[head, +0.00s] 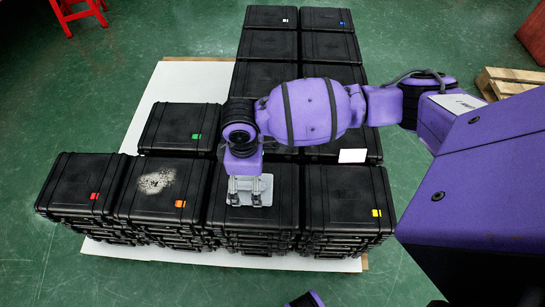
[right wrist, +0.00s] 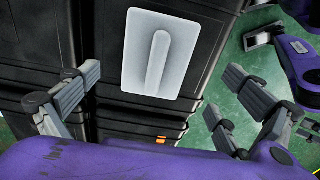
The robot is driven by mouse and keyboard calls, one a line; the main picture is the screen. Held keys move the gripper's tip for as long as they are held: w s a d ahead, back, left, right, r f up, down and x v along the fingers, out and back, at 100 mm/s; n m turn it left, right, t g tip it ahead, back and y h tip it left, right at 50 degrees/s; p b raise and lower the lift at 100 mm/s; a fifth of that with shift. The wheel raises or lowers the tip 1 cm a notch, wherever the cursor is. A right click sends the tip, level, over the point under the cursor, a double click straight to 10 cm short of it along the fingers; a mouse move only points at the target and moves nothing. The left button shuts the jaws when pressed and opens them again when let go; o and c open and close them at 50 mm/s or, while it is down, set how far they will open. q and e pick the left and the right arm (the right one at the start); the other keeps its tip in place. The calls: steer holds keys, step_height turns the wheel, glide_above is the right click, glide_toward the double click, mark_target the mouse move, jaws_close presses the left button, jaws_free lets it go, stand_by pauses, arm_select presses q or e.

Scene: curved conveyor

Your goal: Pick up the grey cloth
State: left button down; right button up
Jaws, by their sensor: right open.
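The grey cloth (head: 264,188) shows as a light grey flat square on top of a black case in the front row. In the right wrist view it is a pale rectangle (right wrist: 138,60) with rounded corners and a raised ridge along its middle. My right gripper (head: 247,198) is directly over it, pointing down, and hides part of it in the head view. In the right wrist view the gripper's fingers (right wrist: 162,75) are wide apart with the ridge between them, and nothing is gripped. Whether the fingertips touch the cloth cannot be told.
Stacked black cases surround the spot; the case to the left has a whitish speckled patch (head: 157,180) on its lid and an orange tag. A white card (head: 352,156) lies on a case behind. A wooden pallet (head: 508,80) stands far right, a red stool (head: 80,15) far left.

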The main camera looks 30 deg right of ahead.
mark_target(250, 183)
steer(key=f, duration=0.1)
steer(key=f+b, duration=0.1)
steer(key=f, duration=0.2)
steer(key=shift+w+f, duration=0.35)
steer(key=shift+w, duration=0.05)
arm_select(q)
steer(key=shift+s+a+f, duration=0.1)
steer(key=shift+s+f, duration=0.7)
arm_select(e)
steer(key=shift+r, duration=0.1)
steer(key=c, duration=1.2)
steer(key=shift+s, duration=0.1)
steer(key=c, duration=0.3)
arm_select(q)
steer(key=shift+w+r, duration=0.1)
steer(key=shift+w, duration=0.3)
arm_select(e)
steer(key=shift+c, duration=0.3)
